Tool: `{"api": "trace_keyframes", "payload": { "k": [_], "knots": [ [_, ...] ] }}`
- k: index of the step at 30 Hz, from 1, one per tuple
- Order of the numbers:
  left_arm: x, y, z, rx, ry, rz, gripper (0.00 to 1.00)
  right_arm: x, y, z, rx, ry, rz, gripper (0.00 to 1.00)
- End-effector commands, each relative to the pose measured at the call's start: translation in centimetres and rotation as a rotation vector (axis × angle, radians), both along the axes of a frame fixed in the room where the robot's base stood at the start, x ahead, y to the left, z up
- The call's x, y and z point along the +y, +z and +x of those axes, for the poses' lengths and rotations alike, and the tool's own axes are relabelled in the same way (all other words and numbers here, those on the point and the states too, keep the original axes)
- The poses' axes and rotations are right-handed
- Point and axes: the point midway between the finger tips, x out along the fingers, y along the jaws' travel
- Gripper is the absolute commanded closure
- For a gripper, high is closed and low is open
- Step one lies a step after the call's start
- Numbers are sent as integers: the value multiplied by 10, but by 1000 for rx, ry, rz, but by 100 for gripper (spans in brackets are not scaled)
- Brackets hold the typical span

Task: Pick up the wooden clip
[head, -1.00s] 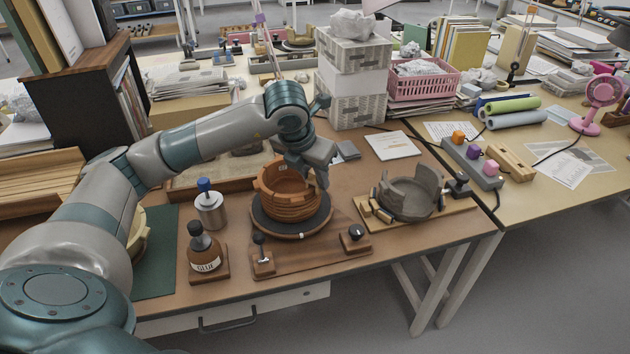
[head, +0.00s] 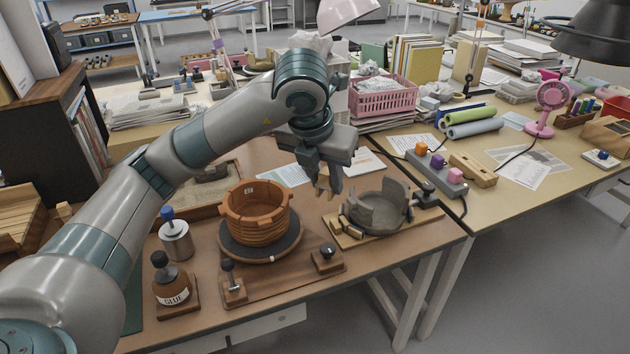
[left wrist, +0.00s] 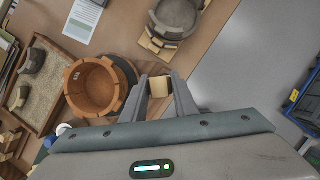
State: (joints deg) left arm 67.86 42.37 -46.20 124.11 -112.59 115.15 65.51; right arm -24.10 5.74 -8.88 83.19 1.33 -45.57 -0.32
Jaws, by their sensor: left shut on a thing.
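My left gripper (head: 328,188) is shut on a small wooden clip (left wrist: 159,87), a pale tan block between its fingertips. The clip (head: 323,183) is partly hidden by the fingers in the head view. The gripper hangs above the table, between the orange pot and the grey bowl, apart from both. The orange pot (head: 256,219), with a notched rim, stands on a dark round turntable (head: 287,246). It also shows in the left wrist view (left wrist: 93,87). My right gripper is not in view.
A broken grey bowl (head: 375,210) sits on a wooden board with more small wooden blocks (head: 354,234). A glue bottle (head: 170,278) and a blue-topped metal can (head: 175,239) stand left of the turntable. A knobbed wooden base (head: 290,281) lies in front. A pink basket (head: 383,99) stands behind.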

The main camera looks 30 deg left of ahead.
Motion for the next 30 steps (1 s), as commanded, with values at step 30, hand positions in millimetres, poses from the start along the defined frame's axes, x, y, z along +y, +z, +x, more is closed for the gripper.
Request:
{"api": "trace_keyframes", "payload": {
  "k": [30],
  "knots": [
    [-6, -19, -10, 3, -298, 0, 83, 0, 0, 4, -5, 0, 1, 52]
  ]
}}
